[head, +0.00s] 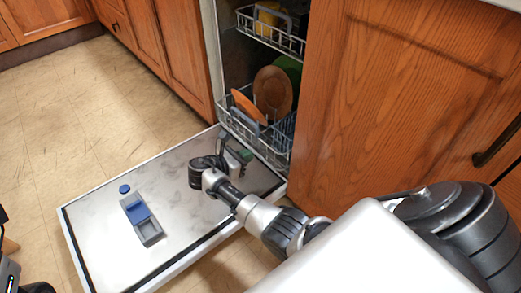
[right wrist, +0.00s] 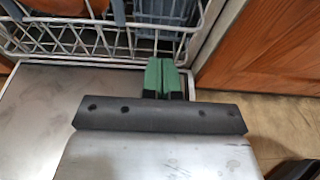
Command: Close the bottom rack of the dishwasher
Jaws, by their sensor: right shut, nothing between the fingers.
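The dishwasher's bottom rack (head: 270,152) is a grey wire basket inside the tub, with its front near the inner edge of the lowered door (head: 185,205). It holds plates and an orange item. In the right wrist view the rack's front wires (right wrist: 105,50) run across the top. My right gripper (head: 243,156) is over the door, just in front of the rack. Its green fingertips (right wrist: 166,76) are together and empty, close to the rack's lower front wire; I cannot tell whether they touch it. My left gripper's fingers are not in view.
The upper rack (head: 272,38) holds a yellow item above. A wooden cabinet (head: 385,110) stands close on the right of the opening, and more cabinets line the left. The door lies low over the tiled floor (head: 75,120), which is clear on the left.

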